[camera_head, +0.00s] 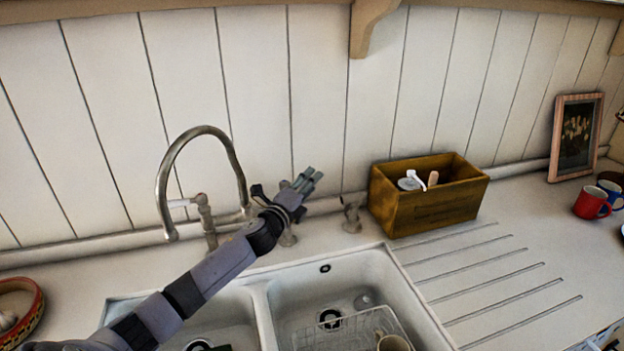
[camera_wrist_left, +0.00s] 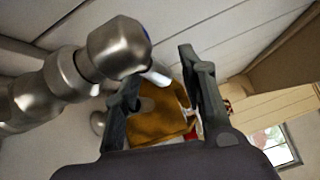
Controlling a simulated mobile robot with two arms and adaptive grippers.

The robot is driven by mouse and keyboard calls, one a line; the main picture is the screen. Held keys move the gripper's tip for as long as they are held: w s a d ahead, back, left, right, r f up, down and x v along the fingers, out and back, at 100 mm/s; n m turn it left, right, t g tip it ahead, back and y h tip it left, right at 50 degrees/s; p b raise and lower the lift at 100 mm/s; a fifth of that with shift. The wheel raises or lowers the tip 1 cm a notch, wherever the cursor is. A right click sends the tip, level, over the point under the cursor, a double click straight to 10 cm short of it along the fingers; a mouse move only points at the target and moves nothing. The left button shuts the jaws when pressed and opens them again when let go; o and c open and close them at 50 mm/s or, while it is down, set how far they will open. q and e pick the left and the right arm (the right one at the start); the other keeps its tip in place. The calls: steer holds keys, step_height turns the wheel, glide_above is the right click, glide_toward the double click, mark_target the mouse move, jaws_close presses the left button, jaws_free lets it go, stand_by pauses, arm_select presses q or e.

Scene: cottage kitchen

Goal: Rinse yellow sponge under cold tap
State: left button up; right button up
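My left gripper (camera_head: 305,182) is beside the tap's right-hand side, close to the wall and above the sink's back ledge. In the left wrist view its two fingers (camera_wrist_left: 162,95) are spread apart with nothing between them. The curved metal tap (camera_head: 205,150) stands behind the sink, its spout over the left basin. In the left wrist view a large metal tap fitting (camera_wrist_left: 105,55) is close beside the left finger. I cannot make out the yellow sponge. My right gripper cannot be identified.
The double sink (camera_head: 370,265) holds a wire rack (camera_head: 345,330) and a mug (camera_head: 393,342) in its right basin. A wooden box (camera_head: 430,205) with utensils stands right of the taps. A red mug (camera_head: 592,203) and picture frame (camera_head: 575,138) are farther right. The ribbed drainboard is clear.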

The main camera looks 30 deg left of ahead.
arm_select(q)
steer(key=shift+w, duration=0.7)
steer(key=shift+c, duration=0.2)
jaws_close()
